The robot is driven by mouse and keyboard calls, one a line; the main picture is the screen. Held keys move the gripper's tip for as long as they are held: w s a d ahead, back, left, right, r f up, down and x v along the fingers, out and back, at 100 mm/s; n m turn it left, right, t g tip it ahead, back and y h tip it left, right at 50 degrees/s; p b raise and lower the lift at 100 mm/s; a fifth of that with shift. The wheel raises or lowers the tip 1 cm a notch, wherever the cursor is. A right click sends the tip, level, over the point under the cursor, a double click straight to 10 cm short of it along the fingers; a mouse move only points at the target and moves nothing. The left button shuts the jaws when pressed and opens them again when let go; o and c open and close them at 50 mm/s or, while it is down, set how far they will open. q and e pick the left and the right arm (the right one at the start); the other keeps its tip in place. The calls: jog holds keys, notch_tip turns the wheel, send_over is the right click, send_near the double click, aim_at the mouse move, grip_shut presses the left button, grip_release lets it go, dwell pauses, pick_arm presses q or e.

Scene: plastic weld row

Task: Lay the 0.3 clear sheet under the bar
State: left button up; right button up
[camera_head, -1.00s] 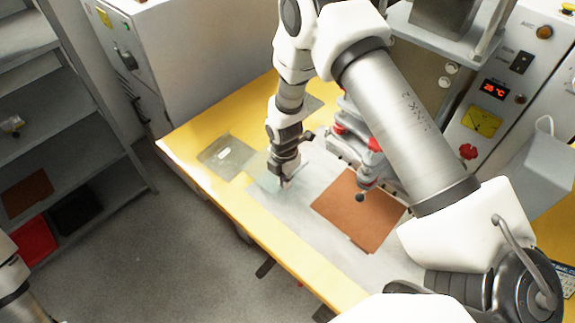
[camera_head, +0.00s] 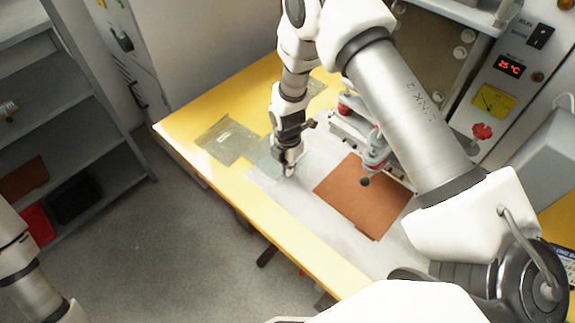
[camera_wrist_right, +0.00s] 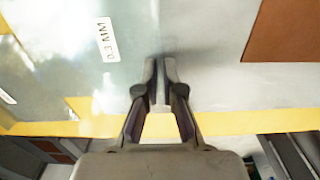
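The clear sheet (camera_head: 266,154) lies flat across the yellow table edge strip and the pale plate. Its white label (camera_wrist_right: 109,40) reads 0.3 MM in the right wrist view. My right gripper (camera_wrist_right: 160,65) is low at the sheet's right-hand edge, its fingers close together with a narrow gap; whether they pinch the sheet cannot be told. It also shows in the head view (camera_head: 289,170). The machine's bar (camera_head: 350,131), with red parts, is to the right of the gripper, partly hidden by my right arm. My left gripper is out of view.
A brown sheet (camera_head: 362,197) lies on the pale plate (camera_head: 310,215) right of my gripper. Another clear sheet (camera_head: 228,141) lies on the yellow table (camera_head: 180,133) at left. A control panel (camera_head: 520,60) stands at the right, shelves (camera_head: 60,130) at the far left.

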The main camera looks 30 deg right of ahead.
jog(key=shift+o, duration=1.3)
jog(key=shift+r, duration=0.1)
jog(key=shift+r, duration=0.3)
notch_tip(320, 180, up, 12)
jog(key=b, duration=0.1)
jog(key=shift+r, duration=0.15)
jog(key=shift+s, duration=0.1)
